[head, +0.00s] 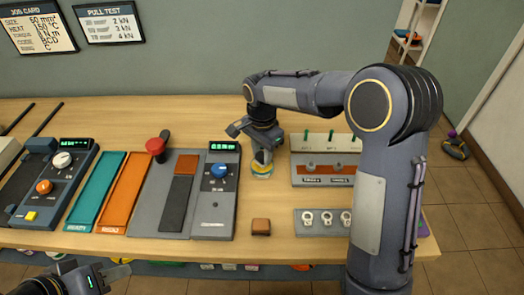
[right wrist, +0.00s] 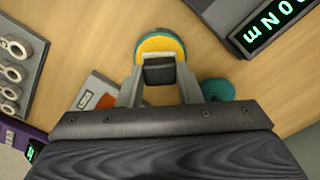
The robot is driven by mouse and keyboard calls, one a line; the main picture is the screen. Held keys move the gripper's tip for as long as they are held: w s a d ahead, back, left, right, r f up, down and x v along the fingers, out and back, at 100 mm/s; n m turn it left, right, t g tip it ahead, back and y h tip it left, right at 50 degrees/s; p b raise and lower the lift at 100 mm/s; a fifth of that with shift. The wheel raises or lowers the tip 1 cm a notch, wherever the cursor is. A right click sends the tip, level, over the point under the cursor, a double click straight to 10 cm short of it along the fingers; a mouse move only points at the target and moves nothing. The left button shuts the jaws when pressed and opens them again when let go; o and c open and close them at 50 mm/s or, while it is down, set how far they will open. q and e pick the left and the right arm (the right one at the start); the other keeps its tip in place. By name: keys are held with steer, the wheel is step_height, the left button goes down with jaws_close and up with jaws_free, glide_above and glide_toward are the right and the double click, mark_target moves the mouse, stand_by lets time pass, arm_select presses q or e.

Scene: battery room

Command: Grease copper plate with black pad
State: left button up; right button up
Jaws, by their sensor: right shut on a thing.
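My right gripper (head: 263,158) points down at the table, shut on a small black pad (right wrist: 158,71). In the right wrist view its fingers (right wrist: 159,82) lie on both sides of the pad. A round tin with yellow contents and a teal rim (head: 262,170) is just below; it also shows in the right wrist view (right wrist: 160,44). I cannot tell whether the pad touches the yellow. A copper-coloured plate (head: 340,169) lies in a grey fixture to the right, partly shown in the right wrist view (right wrist: 105,102). My left gripper (head: 117,272) is at the front left; its opening is unclear.
A grey unit with a green display (head: 215,205) stands left of the tin. Teal (head: 95,190) and orange (head: 124,195) trays lie further left. A brown block (head: 261,227) and a rack of ring lugs (head: 308,229) are in front. A teal disc (right wrist: 218,89) lies near the tin.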

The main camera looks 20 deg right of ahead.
mark_target(262, 155)
steer(key=shift+f, duration=0.45)
steer(key=shift+f, duration=0.1)
stand_by(1.0)
step_height(262, 155, up, 7)
steer(key=p, duration=0.5)
steer(key=shift+p, duration=0.3)
stand_by(0.7)
